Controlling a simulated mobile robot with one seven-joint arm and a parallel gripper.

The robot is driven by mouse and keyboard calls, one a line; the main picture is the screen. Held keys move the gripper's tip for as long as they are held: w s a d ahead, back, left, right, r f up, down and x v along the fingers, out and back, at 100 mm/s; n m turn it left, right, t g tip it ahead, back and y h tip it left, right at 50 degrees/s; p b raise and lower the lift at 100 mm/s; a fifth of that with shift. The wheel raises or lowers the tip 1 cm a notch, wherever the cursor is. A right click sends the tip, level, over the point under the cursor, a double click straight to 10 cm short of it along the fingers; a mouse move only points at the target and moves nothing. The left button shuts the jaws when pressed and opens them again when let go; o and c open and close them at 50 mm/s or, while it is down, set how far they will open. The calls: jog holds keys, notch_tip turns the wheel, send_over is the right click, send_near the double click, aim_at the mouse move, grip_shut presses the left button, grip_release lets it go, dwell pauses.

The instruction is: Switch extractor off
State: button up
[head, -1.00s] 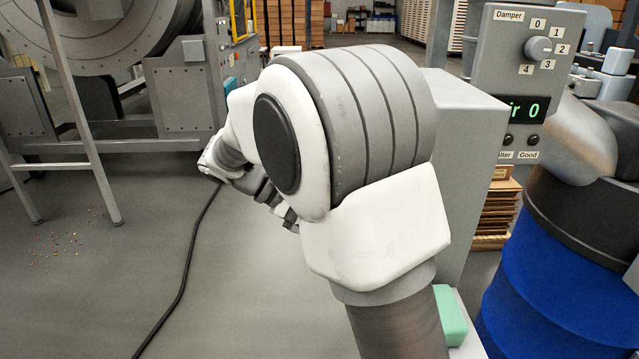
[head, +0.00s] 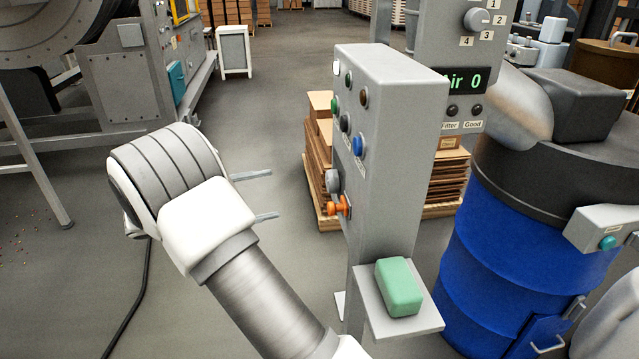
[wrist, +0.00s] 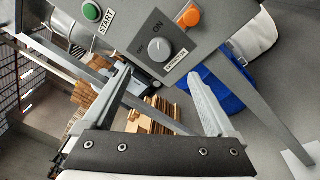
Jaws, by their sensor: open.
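The extractor switch is a round grey knob (wrist: 160,48) on a dark square plate with OFF and ON marks and a label below that seems to read EXTRACTOR. I cannot clearly tell which mark it points to. In the head view a grey knob (head: 332,181) shows low on the left face of the grey control pedestal (head: 390,130). My gripper (head: 272,195) is open and empty, left of that face and apart from it. In the wrist view my gripper (wrist: 160,70) has its fingers spread, with the knob just beyond and between the tips.
An orange knob (head: 340,207) sits close to the grey one, and a green START button (wrist: 91,11) is on the same face. A green block (head: 399,286) lies on the pedestal's shelf. A blue drum (head: 520,240) stands right. Stacked cardboard (head: 318,150) is behind the pedestal.

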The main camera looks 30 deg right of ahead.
aim_at(328, 182)
jog(key=d, duration=0.4)
jog(key=s+d, duration=0.1)
jog(key=d, duration=0.7)
jog(key=shift+s+d+p, duration=0.2)
jog(key=shift+p, duration=0.1)
jog(key=c, duration=1.4)
